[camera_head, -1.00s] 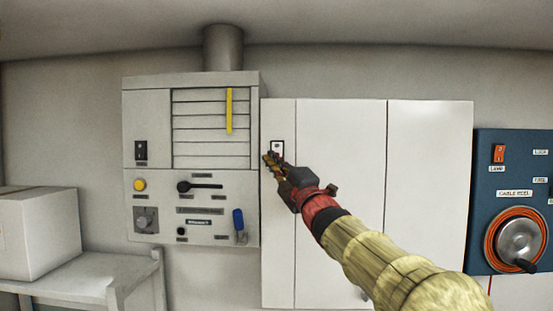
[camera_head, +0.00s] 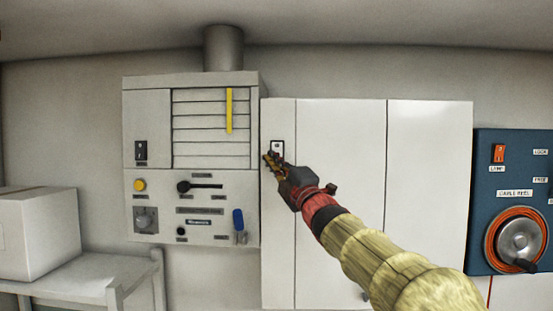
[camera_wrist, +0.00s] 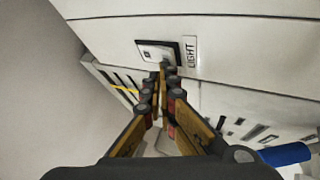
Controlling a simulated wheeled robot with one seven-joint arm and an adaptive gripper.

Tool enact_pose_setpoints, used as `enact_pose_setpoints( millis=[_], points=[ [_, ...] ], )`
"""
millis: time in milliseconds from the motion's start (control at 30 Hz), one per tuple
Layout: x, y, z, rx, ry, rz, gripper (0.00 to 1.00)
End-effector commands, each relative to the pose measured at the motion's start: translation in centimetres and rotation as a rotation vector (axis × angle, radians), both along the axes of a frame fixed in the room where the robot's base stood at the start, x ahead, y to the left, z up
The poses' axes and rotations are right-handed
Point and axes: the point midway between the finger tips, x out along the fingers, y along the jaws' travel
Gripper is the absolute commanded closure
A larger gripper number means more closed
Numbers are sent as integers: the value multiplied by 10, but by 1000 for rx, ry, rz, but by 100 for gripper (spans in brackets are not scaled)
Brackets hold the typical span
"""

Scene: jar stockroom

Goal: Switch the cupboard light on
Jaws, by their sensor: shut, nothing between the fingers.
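The cupboard (camera_head: 341,180) is white with tall doors and stands right of a grey panel. Its light switch (camera_head: 277,146) is a small white plate with a dark frame, high on the narrow left front strip. In the wrist view the switch (camera_wrist: 155,51) sits beside a label reading LIGHT (camera_wrist: 190,52). My gripper (camera_head: 268,158) is shut and empty, its tips at the lower edge of the switch. In the wrist view the fingertips (camera_wrist: 163,70) overlap the plate's lower edge; I cannot tell whether they touch it.
A blue board (camera_head: 482,220) with a red lamp switch (camera_head: 498,152) and cable reel is at right. A box (camera_head: 38,235) stands on a bench at left.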

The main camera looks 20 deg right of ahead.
Motion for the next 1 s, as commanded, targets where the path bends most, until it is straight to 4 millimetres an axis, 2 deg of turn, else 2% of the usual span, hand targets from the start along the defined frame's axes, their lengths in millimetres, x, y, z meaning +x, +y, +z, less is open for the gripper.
enact_pose_setpoints(
  millis=[600,1000],
  points=[
    [3,-1,0,0,0,0,100],
    [-11,3,1,1,0,0,100]
  ],
)
